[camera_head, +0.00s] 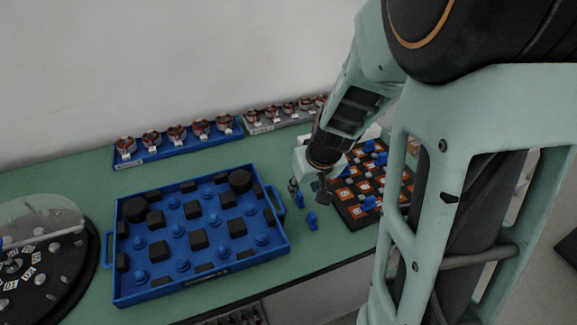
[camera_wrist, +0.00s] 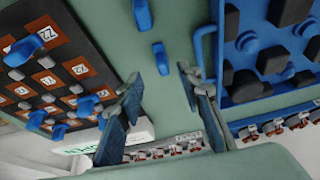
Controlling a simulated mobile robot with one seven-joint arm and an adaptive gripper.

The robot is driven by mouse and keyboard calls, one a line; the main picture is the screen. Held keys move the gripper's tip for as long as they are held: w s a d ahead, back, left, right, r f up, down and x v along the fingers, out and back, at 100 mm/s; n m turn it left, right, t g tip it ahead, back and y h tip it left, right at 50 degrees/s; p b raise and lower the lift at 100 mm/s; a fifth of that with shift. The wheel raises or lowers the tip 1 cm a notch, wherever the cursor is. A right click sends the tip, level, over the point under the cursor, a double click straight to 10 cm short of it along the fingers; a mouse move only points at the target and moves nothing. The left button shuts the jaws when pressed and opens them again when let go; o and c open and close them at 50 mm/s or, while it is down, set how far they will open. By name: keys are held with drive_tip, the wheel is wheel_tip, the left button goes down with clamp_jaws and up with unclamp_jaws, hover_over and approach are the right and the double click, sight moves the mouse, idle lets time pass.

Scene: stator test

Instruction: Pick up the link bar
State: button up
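Two small blue bars lie on the green table between the blue tray and the black board; either may be the link bar. In the head view one blue bar (camera_head: 312,220) is nearer the front and the other (camera_head: 299,200) is just behind it, close to my gripper (camera_head: 309,192). The wrist view shows one bar (camera_wrist: 161,58) just beyond my fingertips and a second (camera_wrist: 142,15) farther off at the top edge. My gripper (camera_wrist: 159,85) is open, its fingers wide apart with nothing between them. It is above the table, apart from both bars.
A blue tray (camera_head: 213,281) with black blocks and blue knobs stands left of the bars. A black board (camera_head: 348,208) with orange squares and blue pieces lies right. Racks (camera_head: 127,161) of motor-like parts line the back. A round black turntable (camera_head: 72,283) is far left.

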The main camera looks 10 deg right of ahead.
sight(300, 193)
drive_tip(key=shift+a+b+x, duration=0.15)
drive_tip(key=shift+b+x, duration=0.2)
drive_tip(key=shift+x, duration=1)
drive_tip(key=shift+a+b+x, duration=0.1)
drive_tip(key=shift+b+x, duration=0.2)
drive_tip(key=shift+x, duration=1)
drive_tip(key=shift+w+r, duration=0.1)
drive_tip(key=shift+w, duration=0.05)
clamp_jaws()
